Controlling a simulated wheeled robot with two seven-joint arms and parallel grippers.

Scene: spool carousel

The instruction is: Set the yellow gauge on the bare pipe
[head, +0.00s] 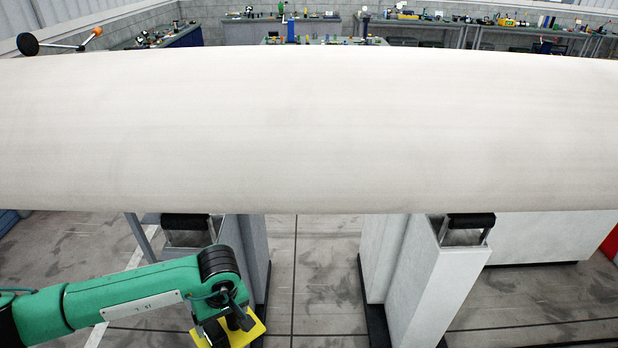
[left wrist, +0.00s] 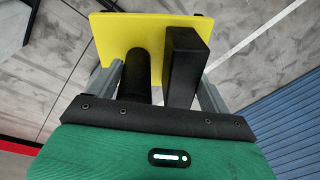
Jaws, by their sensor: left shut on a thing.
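The bare pipe (head: 300,130) is a large pale white cylinder lying across the whole head view. The yellow gauge (head: 247,334) is a flat yellow plate with black parts on it, low at the bottom of the head view, below and in front of the pipe and apart from it. My left gripper (head: 232,326) holds it. In the left wrist view the yellow gauge (left wrist: 119,40) fills the top, with a black cylinder and a black block between the grey fingers of my left gripper (left wrist: 155,85). The exact grip contact is partly hidden. My right gripper is not in view.
The pipe rests on supports with black rollers (head: 467,220) on pale pedestals (head: 440,270). Grey floor (head: 320,270) shows between them. A black disc on a rod (head: 28,44) stands behind the pipe at upper left. Cluttered workbenches (head: 420,24) line the far wall.

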